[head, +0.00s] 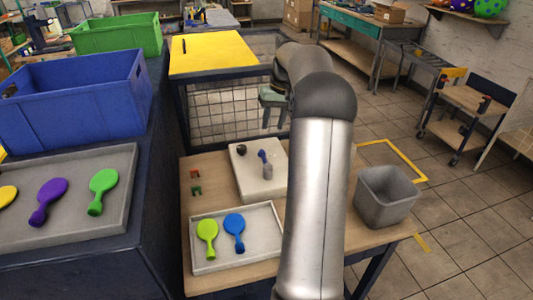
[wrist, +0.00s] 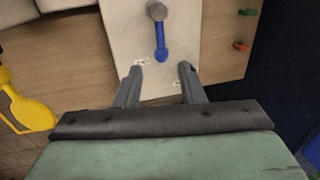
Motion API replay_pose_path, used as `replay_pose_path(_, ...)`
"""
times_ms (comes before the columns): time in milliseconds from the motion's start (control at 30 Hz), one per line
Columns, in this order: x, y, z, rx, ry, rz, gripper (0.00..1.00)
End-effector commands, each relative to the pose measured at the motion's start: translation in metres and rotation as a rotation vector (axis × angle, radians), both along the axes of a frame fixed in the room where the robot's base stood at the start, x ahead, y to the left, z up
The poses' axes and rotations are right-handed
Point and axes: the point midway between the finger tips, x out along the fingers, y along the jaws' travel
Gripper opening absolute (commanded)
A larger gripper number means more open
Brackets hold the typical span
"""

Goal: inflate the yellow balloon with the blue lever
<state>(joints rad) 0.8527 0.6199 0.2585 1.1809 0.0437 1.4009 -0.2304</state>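The blue lever (wrist: 161,42) sticks out from a grey round post on a white panel (wrist: 125,25); in the head view the lever (head: 262,155) lies just left of my arm. My gripper (wrist: 160,68) is open and empty over the panel, its fingertips short of the lever's end with a gap between. A yellow balloon-shaped thing (wrist: 30,110) is at the left of the wrist view; I cannot tell what holds it. Another yellow balloon (head: 6,195), cut by the frame edge, lies on the left tray.
Purple (head: 47,200) and green (head: 103,190) balloons lie on the left tray. A lower tray (head: 258,252) holds lime and blue balloons. A grey bin (head: 387,195) stands right of my arm. Small green and red brackets (head: 196,190) sit left of the panel. A blue crate (head: 75,100) is further left.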

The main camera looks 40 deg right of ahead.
Motion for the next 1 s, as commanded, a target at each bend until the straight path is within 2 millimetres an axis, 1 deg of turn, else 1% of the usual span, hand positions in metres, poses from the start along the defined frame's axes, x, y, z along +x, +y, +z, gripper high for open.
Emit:
replay_pose_path(33, 0.000, 0.003, -0.012, 0.003, 0.004, 0.001, 0.36)
replay_pose_path(300, 0.005, 0.014, -0.069, 0.003, 0.003, 0.001, 0.36)
replay_pose_path(500, 0.008, 0.020, -0.103, 0.001, 0.002, 0.001, 0.36)
replay_pose_path(600, 0.009, 0.022, -0.114, 0.000, 0.001, 0.001, 0.36)
replay_pose_path(700, 0.010, 0.023, -0.120, 0.000, 0.001, 0.001, 0.36)
replay_pose_path(1000, 0.010, 0.023, -0.124, 0.000, -0.001, 0.001, 0.36)
